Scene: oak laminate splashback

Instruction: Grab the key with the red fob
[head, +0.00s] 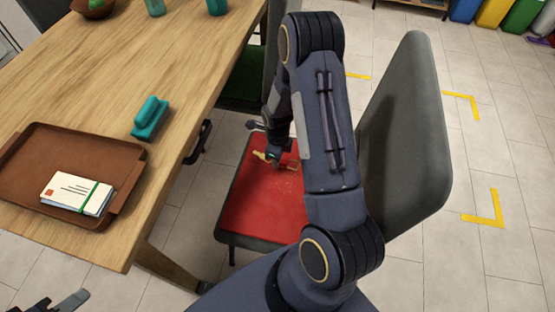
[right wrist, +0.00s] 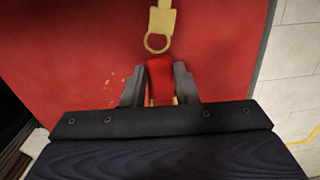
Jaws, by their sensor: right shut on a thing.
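The red fob (right wrist: 160,80) stands between the two fingers of my right gripper (right wrist: 159,86) in the right wrist view, and the gripper is shut on it. A brass-coloured ring and yellow key piece (right wrist: 162,20) extend from just beyond the fob, over the red chair seat (right wrist: 60,45). In the head view my right gripper (head: 275,153) is low over the seat (head: 255,205), with the yellow piece (head: 261,156) beside it. My arm hides part of the seat. My left gripper (head: 68,301) shows only partly at the bottom left corner; its opening is unclear.
The chair's grey backrest (head: 405,140) rises right of my right arm. The wooden table (head: 190,75) on the left holds a brown tray (head: 25,160) with banded envelopes (head: 78,194) and a teal brush-like object (head: 150,118). Tiled floor lies open on the right.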

